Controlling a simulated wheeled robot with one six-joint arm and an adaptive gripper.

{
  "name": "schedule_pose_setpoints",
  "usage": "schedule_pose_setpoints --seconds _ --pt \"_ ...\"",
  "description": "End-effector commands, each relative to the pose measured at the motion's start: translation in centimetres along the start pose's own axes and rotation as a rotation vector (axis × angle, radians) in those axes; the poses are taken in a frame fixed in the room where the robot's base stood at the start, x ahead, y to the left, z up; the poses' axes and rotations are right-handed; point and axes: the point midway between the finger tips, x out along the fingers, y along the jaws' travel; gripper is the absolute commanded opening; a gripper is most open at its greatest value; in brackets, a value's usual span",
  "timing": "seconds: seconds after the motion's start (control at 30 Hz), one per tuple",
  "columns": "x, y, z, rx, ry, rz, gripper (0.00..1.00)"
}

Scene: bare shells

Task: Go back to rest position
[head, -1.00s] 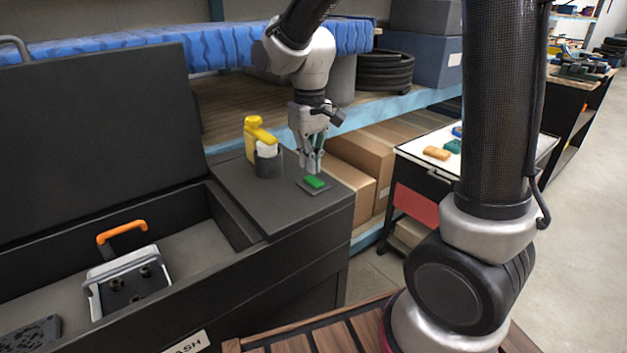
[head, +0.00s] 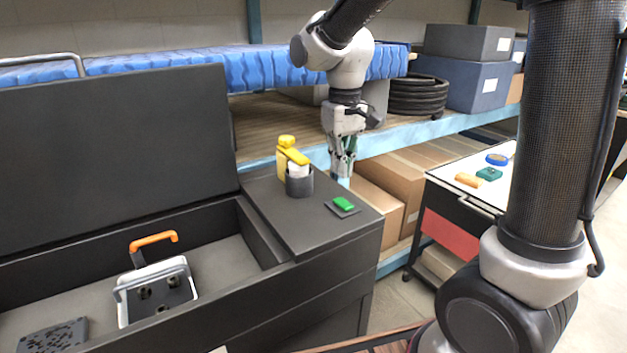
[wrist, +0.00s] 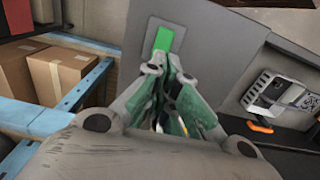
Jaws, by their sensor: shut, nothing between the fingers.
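My gripper (head: 342,170) is shut and empty. In the head view it hangs above the right part of the dark bench top, fingers pointing down. A green block (head: 343,204) lies below it on a small dark square pad (head: 338,211), apart from the fingers. In the wrist view the green block (wrist: 163,39) shows just beyond the fingertips of my gripper (wrist: 166,66).
A dark holder (head: 299,184) with a yellow bottle (head: 285,160) stands left of the block. An open chest with a raised lid (head: 110,160) holds an orange-handled grey item (head: 155,290). A white-topped cart (head: 462,192) stands right. A blue-edged shelf (head: 400,138) runs behind.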

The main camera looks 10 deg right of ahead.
Motion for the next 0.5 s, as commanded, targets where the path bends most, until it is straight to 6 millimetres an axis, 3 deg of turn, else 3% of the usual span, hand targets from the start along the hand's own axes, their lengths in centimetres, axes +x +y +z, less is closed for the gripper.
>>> schedule_pose_setpoints --seconds 0.07,0.17,0.5 --pt "0.2 0.0 0.2 -0.011 -0.005 0.0 0.0" --pt "1.2 0.1 2.3 -0.022 -0.036 0.001 0.0" --pt "-2.7 5.2 15.1 0.117 0.135 0.006 0.0"
